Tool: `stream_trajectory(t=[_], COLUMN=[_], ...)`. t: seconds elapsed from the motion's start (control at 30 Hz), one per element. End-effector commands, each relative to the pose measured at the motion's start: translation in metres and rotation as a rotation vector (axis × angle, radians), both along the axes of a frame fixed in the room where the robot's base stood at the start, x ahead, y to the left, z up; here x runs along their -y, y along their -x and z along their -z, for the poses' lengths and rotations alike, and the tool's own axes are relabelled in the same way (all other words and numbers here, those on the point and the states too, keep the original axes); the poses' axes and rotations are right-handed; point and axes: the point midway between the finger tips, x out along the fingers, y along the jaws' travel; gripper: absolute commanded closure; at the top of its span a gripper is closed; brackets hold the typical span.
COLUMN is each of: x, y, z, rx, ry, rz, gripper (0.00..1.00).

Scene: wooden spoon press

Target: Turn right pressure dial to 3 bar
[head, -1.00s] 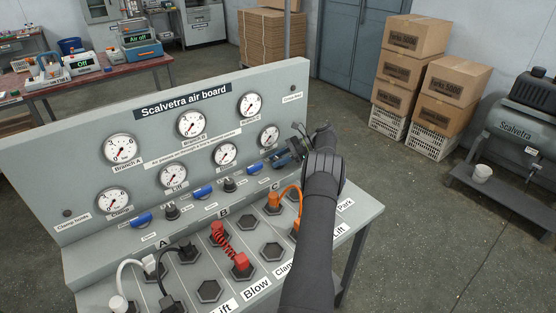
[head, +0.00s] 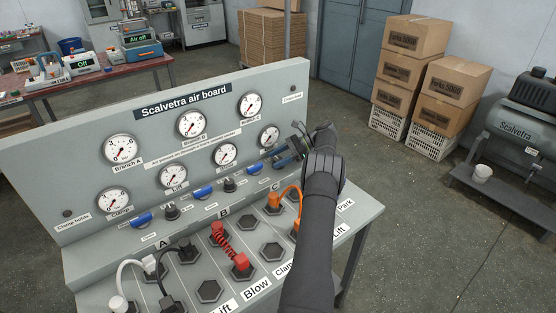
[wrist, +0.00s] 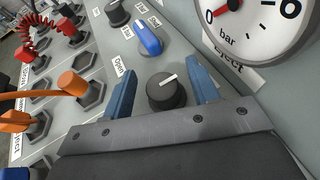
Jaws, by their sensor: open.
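The right pressure dial, a black round knob with a white pointer line (wrist: 167,92), sits on the sloped panel below the gauge labelled Eject. My gripper (wrist: 161,67) is open, with one blue finger on each side of the knob; I cannot tell whether either touches it. That gauge also shows in the head view (head: 269,136), where my gripper (head: 283,158) hides the dial.
A blue lever (wrist: 149,39) lies beside the dial. An orange hose plug (wrist: 73,82) and a red coiled hose (head: 228,248) stand in sockets on the lower panel. More gauges line the air board (head: 75,141). Open floor lies right of the bench.

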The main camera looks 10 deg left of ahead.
Motion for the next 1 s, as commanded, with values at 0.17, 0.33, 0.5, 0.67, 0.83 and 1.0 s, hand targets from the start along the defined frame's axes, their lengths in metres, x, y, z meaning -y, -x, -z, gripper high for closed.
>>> stream_trajectory(t=[0.17, 0.33, 0.5, 0.67, 0.83, 1.0], x=[0.000, 0.032, 0.065, 0.090, 0.104, 0.108], y=[0.000, 0.011, 0.025, 0.035, 0.041, 0.043], z=[-0.033, -0.056, -0.077, -0.092, -0.101, -0.104], rx=[0.005, 0.001, 0.002, 0.001, 0.004, 0.005], ry=[0.000, -0.001, -0.001, 0.001, 0.001, 0.001], rz=[-0.001, 0.004, 0.002, 0.001, 0.005, 0.005], gripper=[0.46, 0.46, 0.46, 0.46, 0.46, 0.46])
